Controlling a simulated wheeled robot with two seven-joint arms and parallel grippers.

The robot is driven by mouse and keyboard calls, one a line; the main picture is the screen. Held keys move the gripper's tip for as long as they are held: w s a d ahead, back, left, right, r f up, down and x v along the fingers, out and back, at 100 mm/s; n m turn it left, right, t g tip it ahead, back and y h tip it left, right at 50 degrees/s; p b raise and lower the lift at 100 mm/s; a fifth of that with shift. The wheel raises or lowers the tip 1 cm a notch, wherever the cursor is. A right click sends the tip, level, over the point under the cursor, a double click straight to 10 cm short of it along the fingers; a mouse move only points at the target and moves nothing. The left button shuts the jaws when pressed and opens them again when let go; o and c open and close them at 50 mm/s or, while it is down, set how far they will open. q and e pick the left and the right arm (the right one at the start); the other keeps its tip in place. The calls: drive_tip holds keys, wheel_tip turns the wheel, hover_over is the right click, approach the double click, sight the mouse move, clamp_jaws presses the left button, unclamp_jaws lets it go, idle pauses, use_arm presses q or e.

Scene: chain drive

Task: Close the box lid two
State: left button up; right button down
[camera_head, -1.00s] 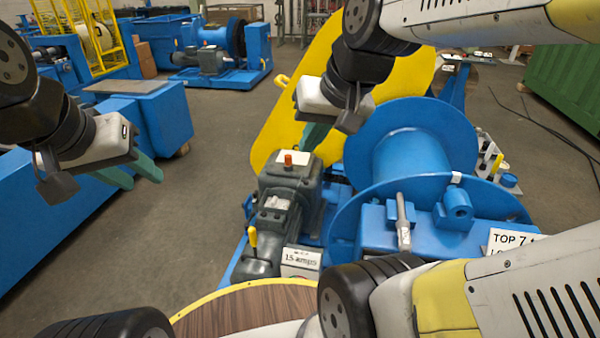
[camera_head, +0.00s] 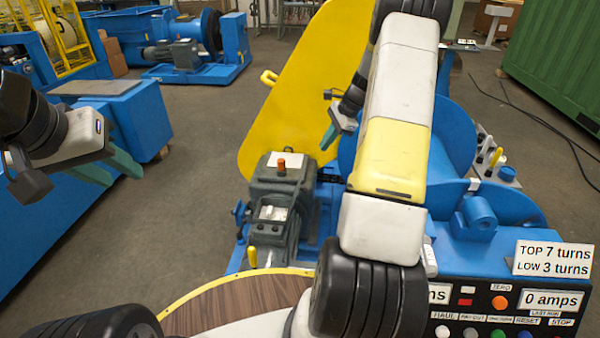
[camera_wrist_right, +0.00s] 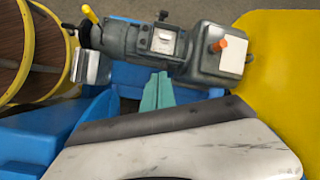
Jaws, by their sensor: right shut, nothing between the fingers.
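A large yellow panel (camera_head: 285,110), which looks like the lid, stands raised and tilted behind the grey motor (camera_head: 284,190). It also shows at the right edge of the right wrist view (camera_wrist_right: 283,70). My right gripper (camera_head: 329,140) is near the panel's lower right edge, partly behind my own arm. In the right wrist view its teal fingers (camera_wrist_right: 157,92) are together and empty, beside the grey motor. I cannot tell whether they touch anything. The chain drive under the lid is mostly hidden. My left gripper (camera_head: 126,178) is open and empty, far left of the panel, above the floor.
A blue drum (camera_head: 455,145) stands right of the panel, partly covered by my right arm. A control panel with buttons (camera_head: 480,318) is at the lower right. A round wooden top (camera_head: 225,305) is in front.

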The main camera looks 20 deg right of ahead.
drive_tip(key=d+f+m+y, duration=0.1)
drive_tip(key=d+f+m, duration=0.15)
drive_tip(key=f, duration=0.45)
drive_tip(key=d+f+m, duration=0.2)
drive_tip(key=d+f, duration=0.2)
drive_tip(key=f, duration=0.3)
drive_tip(key=w+a+f, duration=0.4)
drive_tip(key=a+f, duration=0.3)
drive_tip(key=f, duration=0.1)
drive_tip(key=shift+a+f, duration=0.15)
drive_tip(key=shift+a, duration=0.2)
drive_tip(key=shift+w+a+m, duration=0.15)
drive_tip(key=shift+m, duration=0.1)
